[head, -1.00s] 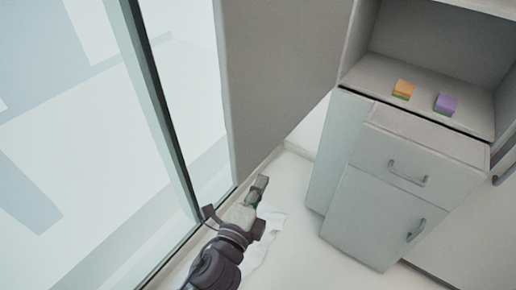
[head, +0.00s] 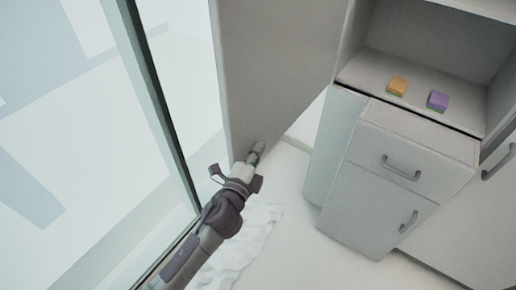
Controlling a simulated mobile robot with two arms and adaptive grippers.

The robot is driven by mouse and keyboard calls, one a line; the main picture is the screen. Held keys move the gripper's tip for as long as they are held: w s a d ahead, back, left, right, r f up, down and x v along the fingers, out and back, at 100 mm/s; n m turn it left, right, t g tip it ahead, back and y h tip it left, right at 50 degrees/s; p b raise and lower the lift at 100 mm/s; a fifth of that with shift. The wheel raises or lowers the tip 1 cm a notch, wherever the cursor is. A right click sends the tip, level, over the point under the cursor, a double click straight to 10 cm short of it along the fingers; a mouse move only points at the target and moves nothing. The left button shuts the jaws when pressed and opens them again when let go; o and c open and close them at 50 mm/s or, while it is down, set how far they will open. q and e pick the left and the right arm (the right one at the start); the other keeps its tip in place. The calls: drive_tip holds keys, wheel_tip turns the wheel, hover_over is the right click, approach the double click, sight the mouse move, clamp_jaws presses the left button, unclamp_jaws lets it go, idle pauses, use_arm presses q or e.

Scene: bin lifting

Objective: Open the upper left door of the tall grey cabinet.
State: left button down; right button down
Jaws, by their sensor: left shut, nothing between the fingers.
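The upper left door (head: 270,70) of the tall grey cabinet stands swung wide open, to the left of the open compartment. The door's handle does not show. My right gripper is not in view.
An orange block (head: 398,86) and a purple block (head: 438,101) lie on the compartment floor. Below, a drawer (head: 412,158) and a lower door (head: 375,212) show handles. A glass pane with a dark frame (head: 160,110) stands close on the left. A crumpled white cloth (head: 245,245) lies below my arm.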

use_arm(q)
drive_tip(key=w+a, duration=0.6)
drive_tip(key=a, duration=0.1)
drive_tip(key=shift+w+a, duration=0.15)
drive_tip(key=shift+a, duration=0.2)
drive_tip(key=shift+f, duration=0.1)
